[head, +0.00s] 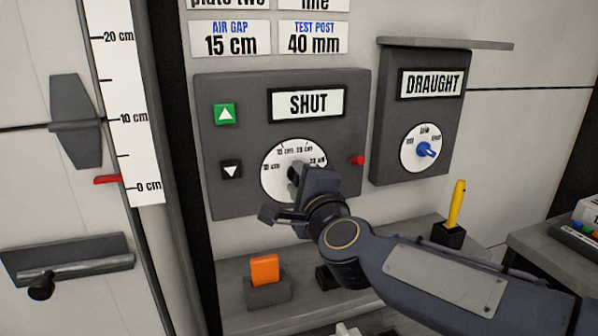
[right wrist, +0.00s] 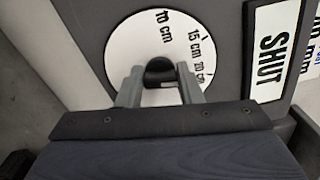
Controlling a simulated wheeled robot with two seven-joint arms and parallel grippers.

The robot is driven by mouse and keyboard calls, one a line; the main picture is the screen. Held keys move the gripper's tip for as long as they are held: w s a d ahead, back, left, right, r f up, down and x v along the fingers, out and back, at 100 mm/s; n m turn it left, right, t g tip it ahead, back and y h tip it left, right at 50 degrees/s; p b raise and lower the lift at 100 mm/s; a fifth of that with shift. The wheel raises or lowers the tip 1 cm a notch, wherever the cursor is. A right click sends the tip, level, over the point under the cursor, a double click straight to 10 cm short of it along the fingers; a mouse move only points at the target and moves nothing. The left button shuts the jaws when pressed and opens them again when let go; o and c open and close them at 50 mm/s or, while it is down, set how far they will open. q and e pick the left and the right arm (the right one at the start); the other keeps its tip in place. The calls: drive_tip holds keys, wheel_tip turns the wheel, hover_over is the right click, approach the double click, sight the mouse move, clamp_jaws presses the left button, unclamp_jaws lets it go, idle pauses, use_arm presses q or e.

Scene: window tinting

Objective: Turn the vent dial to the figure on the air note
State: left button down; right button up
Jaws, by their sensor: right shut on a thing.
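The vent dial (head: 272,183) is a white round face with centimetre marks on a dark grey panel. In the right wrist view the dial face (right wrist: 125,42) shows 10 cm, 15 cm and 20 cm, and its dark knob (right wrist: 159,68) stands between my fingers. My right gripper (head: 297,177) is shut on that knob; its fingers also show in the right wrist view (right wrist: 158,80). Where the knob points is hidden. The air note (head: 230,38) above the panel reads "AIR GAP 15 cm". The panel display (head: 308,104) reads "SHUT". My left gripper is not in view.
A green up button (head: 225,113), a dark down button (head: 231,170) and a red peg (head: 358,160) flank the dial. A draught box (head: 422,140) with a blue knob hangs to the right. An orange block (head: 264,270) and a yellow tool (head: 457,205) stand below.

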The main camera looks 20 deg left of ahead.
drive_tip(key=n+p, duration=0.1)
drive_tip(key=n, duration=0.2)
drive_tip(key=shift+n+p, duration=0.3)
drive_tip(key=shift+p, duration=0.05)
drive_tip(key=shift+f+n+p, duration=0.2)
drive_tip(key=shift+n+p, duration=0.4)
drive_tip(key=shift+n, duration=0.9)
drive_tip(key=o, duration=1)
drive_tip(key=v, duration=0.7)
drive_tip(key=shift+s+d, duration=0.25)
drive_tip(key=shift+s, duration=0.1)
